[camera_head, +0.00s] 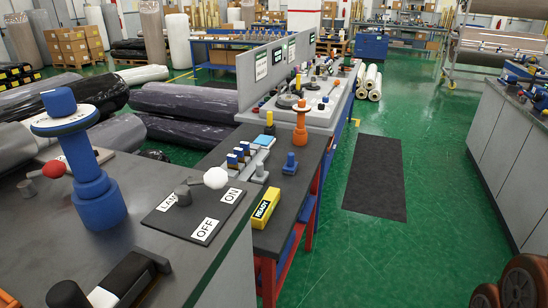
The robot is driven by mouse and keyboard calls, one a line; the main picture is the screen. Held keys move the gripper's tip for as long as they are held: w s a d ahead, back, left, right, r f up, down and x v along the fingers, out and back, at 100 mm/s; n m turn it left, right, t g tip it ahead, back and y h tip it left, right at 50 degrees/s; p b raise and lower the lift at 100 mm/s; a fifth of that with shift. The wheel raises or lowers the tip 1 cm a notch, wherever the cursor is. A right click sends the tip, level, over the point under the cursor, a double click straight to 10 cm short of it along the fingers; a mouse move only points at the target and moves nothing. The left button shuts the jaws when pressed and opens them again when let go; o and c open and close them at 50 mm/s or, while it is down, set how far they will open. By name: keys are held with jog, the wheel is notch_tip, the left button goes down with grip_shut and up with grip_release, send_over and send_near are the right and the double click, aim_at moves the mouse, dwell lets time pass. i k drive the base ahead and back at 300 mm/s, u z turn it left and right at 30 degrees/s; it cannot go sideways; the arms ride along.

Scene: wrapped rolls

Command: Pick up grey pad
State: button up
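A flat dark grey pad (375,178) lies on the green floor in the aisle, right of the workbench with the red and blue frame. It is the only large flat grey pad I can make out, and nothing lies on it. A dark panel (205,205) with ON and OFF labels and a white-knobbed lever is on the near counter. I cannot tell for sure which of these the task names. My gripper does not show in this view.
The near grey counter (60,235) carries a blue post (95,195) and a red-knobbed lever. A yellow READY block (265,207) is on the workbench's near end. Grey cabinets (505,150) line the right. White rolls (371,80) lie behind the pad; the aisle floor is clear.

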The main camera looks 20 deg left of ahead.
aim_at(260, 177)
jog(key=i, duration=3.3)
jog(key=u, duration=4.7)
